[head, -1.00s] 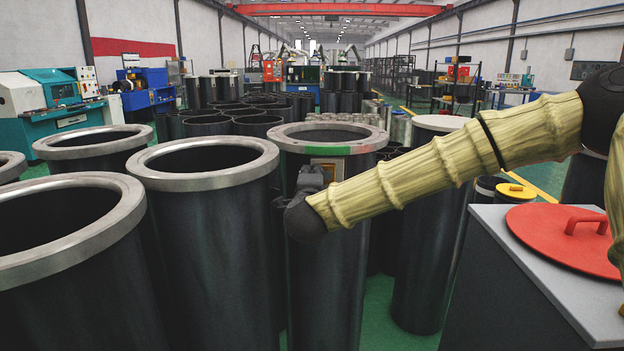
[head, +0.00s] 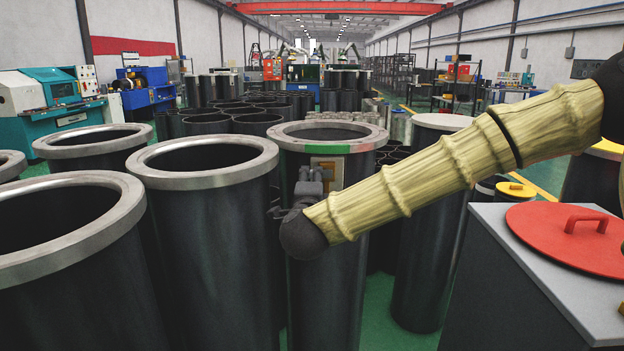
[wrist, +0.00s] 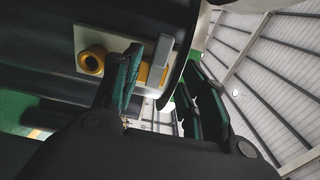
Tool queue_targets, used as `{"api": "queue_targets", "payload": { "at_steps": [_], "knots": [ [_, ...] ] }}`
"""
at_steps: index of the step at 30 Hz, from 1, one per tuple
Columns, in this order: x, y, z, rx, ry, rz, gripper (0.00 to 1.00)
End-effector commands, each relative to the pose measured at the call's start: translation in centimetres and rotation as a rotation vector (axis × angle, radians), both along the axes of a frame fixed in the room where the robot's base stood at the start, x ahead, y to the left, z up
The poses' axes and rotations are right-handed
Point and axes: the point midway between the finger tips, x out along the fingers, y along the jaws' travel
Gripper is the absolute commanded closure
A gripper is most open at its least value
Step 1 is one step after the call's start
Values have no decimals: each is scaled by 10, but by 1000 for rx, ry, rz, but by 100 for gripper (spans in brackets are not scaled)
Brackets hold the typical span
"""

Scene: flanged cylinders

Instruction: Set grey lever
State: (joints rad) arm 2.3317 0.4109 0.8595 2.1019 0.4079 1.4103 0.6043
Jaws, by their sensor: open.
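The grey lever (wrist: 163,52) is a short pale grey bar on a cream mounting plate (wrist: 88,37), seen in the wrist view. A yellow round knob (wrist: 91,62) sits on the same plate to its left. In the head view the panel (head: 329,168) is on the upper side of a dark flanged cylinder (head: 335,270), and the lever cannot be made out. My gripper (head: 309,186) is in front of the panel, partly covering it. In the wrist view my gripper (wrist: 165,75) is open, one finger over the plate between knob and lever, the other right of the lever. Contact cannot be told.
Large dark cylinders with metal flanges (head: 205,162) stand close on the left. A grey cabinet with a red lid (head: 563,238) stands at the right. Another cylinder (head: 425,255) is behind my arm. Green floor shows between them.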

Motion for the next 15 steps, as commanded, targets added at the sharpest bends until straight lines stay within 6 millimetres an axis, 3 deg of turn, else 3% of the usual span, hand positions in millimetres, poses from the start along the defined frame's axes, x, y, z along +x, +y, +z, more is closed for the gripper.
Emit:
{"api": "queue_targets", "payload": {
  "at_steps": [7, 15],
  "knots": [
    [-42, 5, 0, -1, 0, 2, 57],
    [-62, 6, -1, 0, 1, -1, 57]
  ]
}}
